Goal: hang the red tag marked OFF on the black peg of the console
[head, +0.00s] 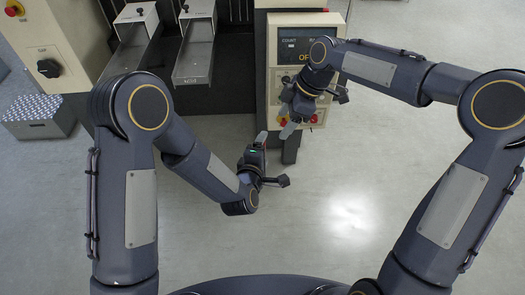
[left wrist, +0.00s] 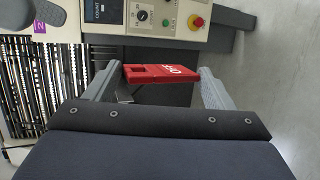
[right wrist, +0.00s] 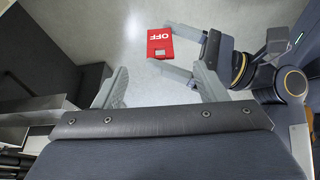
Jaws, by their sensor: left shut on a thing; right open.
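The red tag marked OFF (left wrist: 162,73) is between the fingers of my left gripper (left wrist: 158,88), which is shut on it. In the right wrist view the tag (right wrist: 160,43) shows its white OFF, with the left gripper (right wrist: 177,50) holding it in the air. In the head view the left gripper (head: 259,146) is below the console, and the tag is mostly hidden. My right gripper (head: 286,119) is open and empty in front of the console's lower part. The console (head: 273,45) stands at the top; its black peg cannot be made out.
The console panel (left wrist: 172,8) has a dial, buttons and a red emergency stop (left wrist: 197,22). Two metal chutes (head: 193,65) and a cabinet with a black switch (head: 48,68) stand to the left. The floor in front is clear.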

